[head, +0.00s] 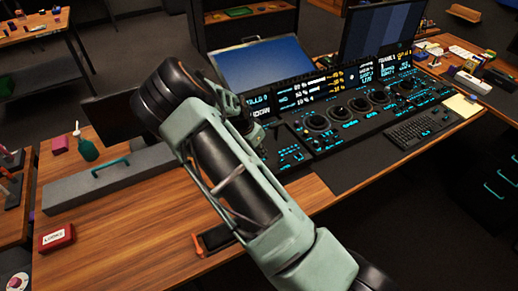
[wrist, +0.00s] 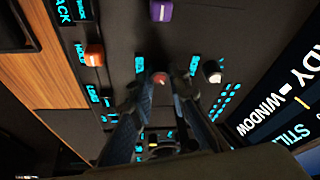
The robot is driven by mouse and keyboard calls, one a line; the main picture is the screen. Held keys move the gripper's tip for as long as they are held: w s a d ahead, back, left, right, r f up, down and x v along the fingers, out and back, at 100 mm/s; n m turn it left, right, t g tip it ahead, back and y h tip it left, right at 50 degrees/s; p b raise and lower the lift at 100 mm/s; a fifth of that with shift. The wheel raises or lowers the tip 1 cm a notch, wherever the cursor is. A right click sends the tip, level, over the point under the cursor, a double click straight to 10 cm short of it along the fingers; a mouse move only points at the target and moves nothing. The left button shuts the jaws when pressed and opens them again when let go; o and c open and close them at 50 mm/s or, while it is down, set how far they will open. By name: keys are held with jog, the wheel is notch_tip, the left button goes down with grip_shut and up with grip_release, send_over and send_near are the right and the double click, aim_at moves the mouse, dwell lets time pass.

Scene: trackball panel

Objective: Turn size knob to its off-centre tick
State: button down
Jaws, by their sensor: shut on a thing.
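In the wrist view my gripper (wrist: 162,88) reaches down to the dark panel, its two fingers on either side of a small red-topped knob (wrist: 160,78). It is shut on this knob. Cyan labels stand to the left and right of the knob, but they are too slanted and small to read, so I cannot confirm that this is the size knob. Its pointer and ticks cannot be made out. In the head view the panel (head: 330,143) lies beyond my arm, which hides its left part and the knob.
Close by in the wrist view are a purple knob (wrist: 161,10), an orange knob (wrist: 94,54) and a white knob (wrist: 213,71). A lit display (wrist: 285,105) rises at the right. In the head view a keyboard (head: 420,125) lies right of the panel and a grey case (head: 110,180) left.

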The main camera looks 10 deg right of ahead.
jog(key=shift+m, duration=0.5)
jog(key=c, duration=1.8)
grip_release()
jog(key=shift+c, duration=0.2)
jog(key=v, duration=1.2)
jog(key=shift+w, duration=0.2)
jog(key=shift+a, duration=0.1)
